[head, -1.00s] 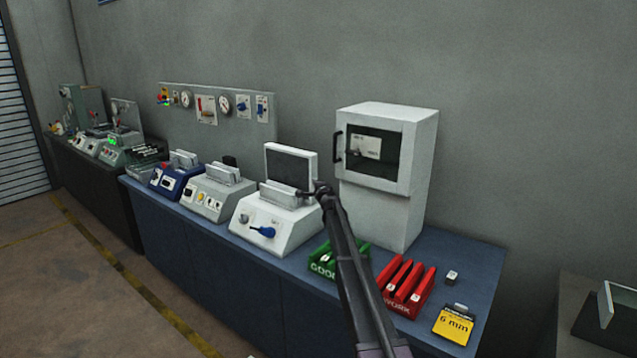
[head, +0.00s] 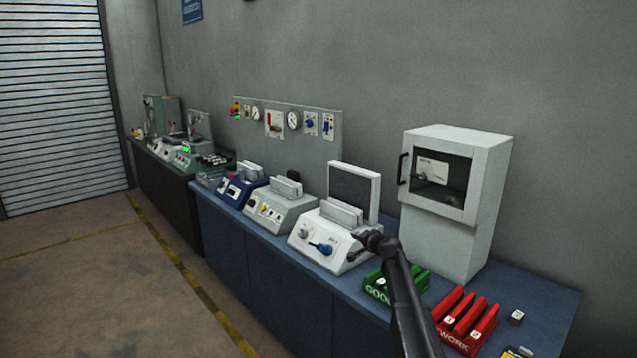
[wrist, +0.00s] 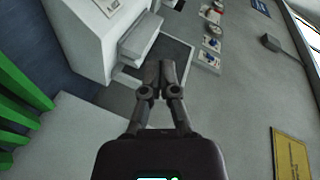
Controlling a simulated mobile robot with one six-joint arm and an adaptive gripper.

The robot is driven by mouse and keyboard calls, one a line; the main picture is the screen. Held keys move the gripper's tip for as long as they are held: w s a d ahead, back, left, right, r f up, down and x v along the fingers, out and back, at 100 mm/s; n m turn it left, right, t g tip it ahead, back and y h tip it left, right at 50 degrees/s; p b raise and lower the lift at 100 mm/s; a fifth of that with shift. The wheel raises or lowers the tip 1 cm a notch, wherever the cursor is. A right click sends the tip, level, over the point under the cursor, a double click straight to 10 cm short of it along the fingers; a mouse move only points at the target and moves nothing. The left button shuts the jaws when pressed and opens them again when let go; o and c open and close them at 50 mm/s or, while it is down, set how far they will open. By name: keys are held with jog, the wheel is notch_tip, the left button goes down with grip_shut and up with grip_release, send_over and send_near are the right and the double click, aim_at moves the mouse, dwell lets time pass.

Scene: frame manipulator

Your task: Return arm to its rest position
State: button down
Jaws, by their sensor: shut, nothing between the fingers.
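My arm rises from the bottom right of the head view, and my gripper (head: 362,246) is at its end, in front of the right side of the white machine with the blue knob (head: 317,232). In the wrist view my gripper (wrist: 160,72) shows two dark fingers close together, shut and empty. Beyond the fingertips in the wrist view is a white machine (wrist: 85,35) with a dark panel beside it. I cannot tell how far my fingertips are from the machine.
A blue bench (head: 540,285) runs along the wall. The floor (head: 80,280) at left is clear.

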jog(key=s+a+f+n+g+h, duration=0.1)
jog(key=s+f+n+g, duration=0.3)
jog(key=s, duration=0.9)
jog(key=s+a+f+n+g+h, duration=0.15)
jog(key=s+f+g, duration=0.35)
jog(key=s, duration=0.9)
jog(key=s+d+f+n+g+h, duration=0.1)
jog(key=s+d+f+g+h, duration=0.1)
jog(key=s, duration=0.8)
jog(key=s+d+f+n+g+h, duration=0.1)
jog(key=s+d+f+g+h, duration=0.1)
jog(key=s, duration=0.9)
jog(key=shift+d+f, duration=0.4)
jog(key=shift+d, duration=0.5)
jog(key=shift+h, duration=0.25)
